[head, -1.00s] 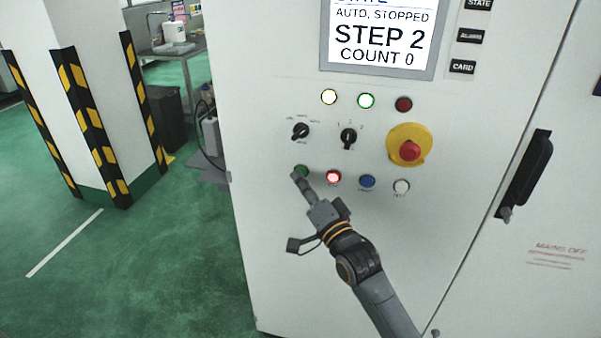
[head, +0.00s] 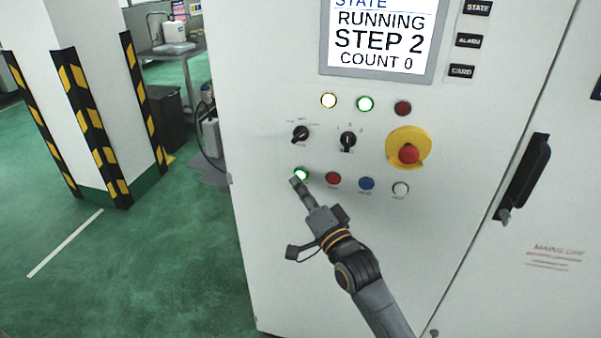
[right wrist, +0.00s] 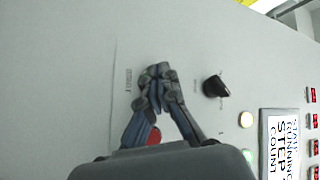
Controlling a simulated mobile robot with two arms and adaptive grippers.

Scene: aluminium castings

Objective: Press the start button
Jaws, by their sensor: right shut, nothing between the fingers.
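The green start button (head: 301,174) is lit, at the left end of the lower button row on the white cabinet. My right gripper (head: 296,181) is shut and empty, its tips just below and left of the button in the head view. I cannot tell whether they touch it. In the right wrist view the shut fingers (right wrist: 158,72) point at the panel and the green button is hidden. The screen (head: 380,38) reads RUNNING, STEP 2, COUNT 0. My left gripper is not in view.
A red button (head: 333,178), a blue button (head: 367,183) and a white button (head: 400,189) sit to the right. Two black selector knobs (head: 348,140) and a red emergency stop (head: 409,153) on yellow are above. A black door handle (head: 525,175) projects at right.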

